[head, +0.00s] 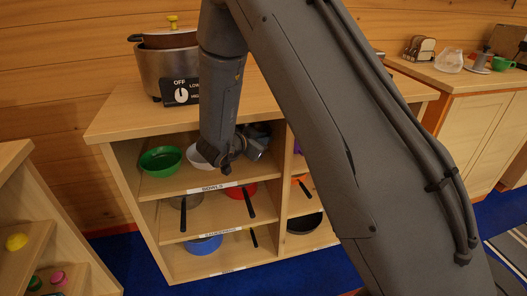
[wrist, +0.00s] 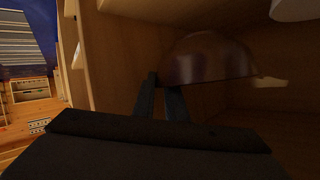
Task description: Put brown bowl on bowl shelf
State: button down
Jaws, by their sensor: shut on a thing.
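The brown bowl (wrist: 208,60) shows in the wrist view as a dark, rounded shape at the tips of my gripper (wrist: 165,82). My gripper is shut on its edge. In the head view, the end of my arm reaches into the top compartment, above the bowl shelf (head: 172,187), which has a "BOWLS" label on its front edge. There the brown bowl is hidden or too dark to make out. I cannot tell whether it touches the shelf board.
A green bowl (head: 160,161) and a white bowl (head: 206,153) stand on the same shelf, left of my gripper. Pans with black handles fill the lower shelf. A blue bowl-like vessel (head: 204,244) is at the bottom. A cooker (head: 166,66) stands on top.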

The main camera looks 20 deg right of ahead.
notch_tip(320, 180, down, 5)
jog(key=shift+w+f, duration=0.1)
jog(key=shift+f, duration=0.05)
jog(key=shift+w+f, duration=0.1)
jog(key=shift+w, duration=0.2)
jog(key=shift+f, duration=0.15)
jog(key=c, duration=1.8)
grip_release()
jog(key=shift+o, duration=0.2)
jog(key=shift+s+a+r, duration=0.1)
jog(key=shift+a+r, duration=0.05)
jog(key=shift+r, duration=0.05)
jog(key=v, duration=1.1)
jog(key=shift+s+a, duration=0.2)
jog(key=shift+s, duration=0.1)
